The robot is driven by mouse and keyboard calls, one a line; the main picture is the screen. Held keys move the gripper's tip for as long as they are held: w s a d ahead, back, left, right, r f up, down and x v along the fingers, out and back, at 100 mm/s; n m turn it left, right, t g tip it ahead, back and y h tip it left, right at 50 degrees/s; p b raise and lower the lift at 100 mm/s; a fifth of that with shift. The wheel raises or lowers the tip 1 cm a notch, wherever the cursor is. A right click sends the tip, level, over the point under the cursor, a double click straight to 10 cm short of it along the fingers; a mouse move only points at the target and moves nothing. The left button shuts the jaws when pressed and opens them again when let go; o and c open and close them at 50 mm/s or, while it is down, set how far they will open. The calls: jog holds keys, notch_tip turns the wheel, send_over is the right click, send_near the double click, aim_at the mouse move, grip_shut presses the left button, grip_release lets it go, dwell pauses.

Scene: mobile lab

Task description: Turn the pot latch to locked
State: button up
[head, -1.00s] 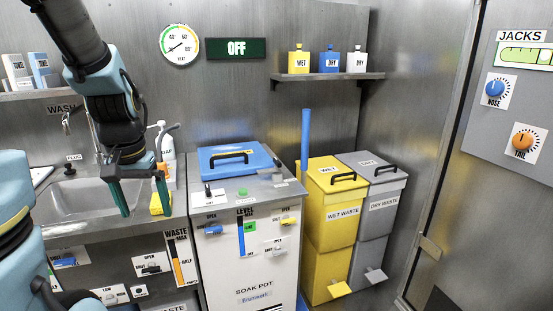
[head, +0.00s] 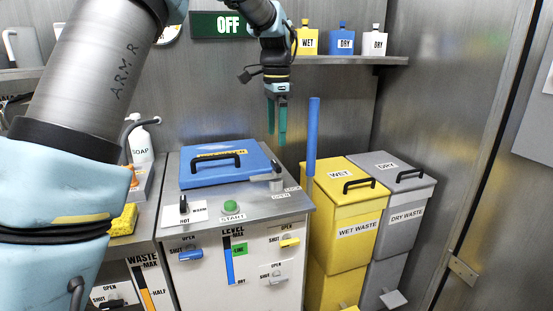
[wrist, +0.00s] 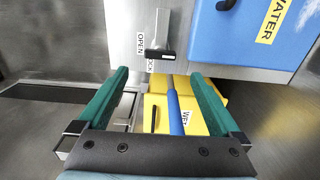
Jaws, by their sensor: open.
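The soak pot (head: 240,270) has a blue lid (head: 195,180) with a black handle, lying shut on its steel top. The pot latch (head: 264,177) is a small grey bar on the top, right of the lid. Small OPEN and LOCK labels sit beside it; which one it points to is hard to tell. In the wrist view the latch (wrist: 163,35) lies ahead of the fingertips, near the OPEN label. My gripper (head: 277,136) is open and empty, fingers down, above and behind the latch, apart from it. It also shows in the wrist view (wrist: 159,75).
Yellow (head: 335,255) and grey (head: 400,225) waste bins stand to the right. A shelf with bottles (head: 375,60) is behind. A green START button (head: 231,207) sits on the pot top.

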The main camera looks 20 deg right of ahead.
aim_at(276, 164)
notch_tip(276, 164, down, 8)
jog(key=shift+f, duration=0.2)
grip_shut()
dwell(0.9)
